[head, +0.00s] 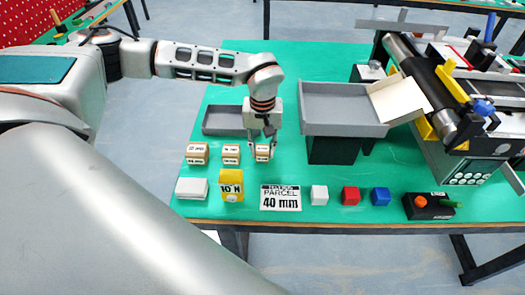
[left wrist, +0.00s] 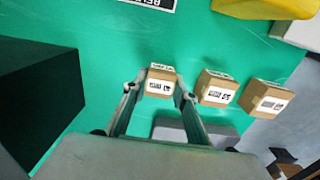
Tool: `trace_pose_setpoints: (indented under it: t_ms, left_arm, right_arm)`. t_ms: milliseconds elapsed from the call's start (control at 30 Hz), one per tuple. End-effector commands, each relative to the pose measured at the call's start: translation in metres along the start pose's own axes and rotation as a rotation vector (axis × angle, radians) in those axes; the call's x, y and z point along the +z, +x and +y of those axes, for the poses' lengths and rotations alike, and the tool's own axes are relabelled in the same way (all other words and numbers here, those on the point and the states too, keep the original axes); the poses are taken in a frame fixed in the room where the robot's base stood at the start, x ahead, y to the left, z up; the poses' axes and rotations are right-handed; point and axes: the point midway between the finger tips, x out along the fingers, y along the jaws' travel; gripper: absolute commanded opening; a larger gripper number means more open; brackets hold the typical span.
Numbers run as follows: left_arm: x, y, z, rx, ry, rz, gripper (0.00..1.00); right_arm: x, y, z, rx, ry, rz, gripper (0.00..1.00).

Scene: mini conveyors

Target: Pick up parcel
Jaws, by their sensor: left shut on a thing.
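Three small brown cardboard parcels with white printed labels stand in a row on the green table. The left parcel (head: 197,153) and the middle parcel (head: 231,154) are free. My left gripper (head: 263,147) points down at the right parcel (head: 263,153), with a finger on each side of it. In the left wrist view, the gripper (left wrist: 158,92) is shut on this parcel (left wrist: 159,84). The other two parcels (left wrist: 216,88) and (left wrist: 264,101) show beside it there. I cannot tell whether the held parcel touches the table. My right gripper is not in view.
A low grey tray (head: 222,131) lies behind the parcels. A raised grey tray (head: 345,127) and a conveyor (head: 430,75) stand right. Along the front lie a white box (head: 191,189), yellow block (head: 231,181), label card (head: 281,203), coloured cubes (head: 350,195) and button box (head: 430,207).

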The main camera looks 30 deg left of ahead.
Motion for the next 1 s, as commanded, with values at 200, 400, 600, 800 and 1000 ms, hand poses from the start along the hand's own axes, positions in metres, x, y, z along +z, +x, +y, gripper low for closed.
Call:
trace_pose_setpoints:
  t_ms: [200,400,600,800,1000]
  left_arm:
    - [-0.002,-0.036,0.001,0.004,0.001,0.006,0.05]
    - [-0.002,-0.091,0.001,0.005,0.000,0.007,0.05]
    - [-0.001,-0.142,0.000,0.004,0.000,0.005,0.05]
    - [-0.001,-0.176,0.000,0.002,0.000,0.003,0.05]
    - [0.000,-0.190,0.000,0.001,0.001,0.002,0.05]
  right_arm:
    - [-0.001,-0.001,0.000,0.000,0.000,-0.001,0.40]
    - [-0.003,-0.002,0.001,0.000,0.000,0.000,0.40]
    - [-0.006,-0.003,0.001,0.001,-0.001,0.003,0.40]
    - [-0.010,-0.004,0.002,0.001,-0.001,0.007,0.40]
    - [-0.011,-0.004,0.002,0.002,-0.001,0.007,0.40]
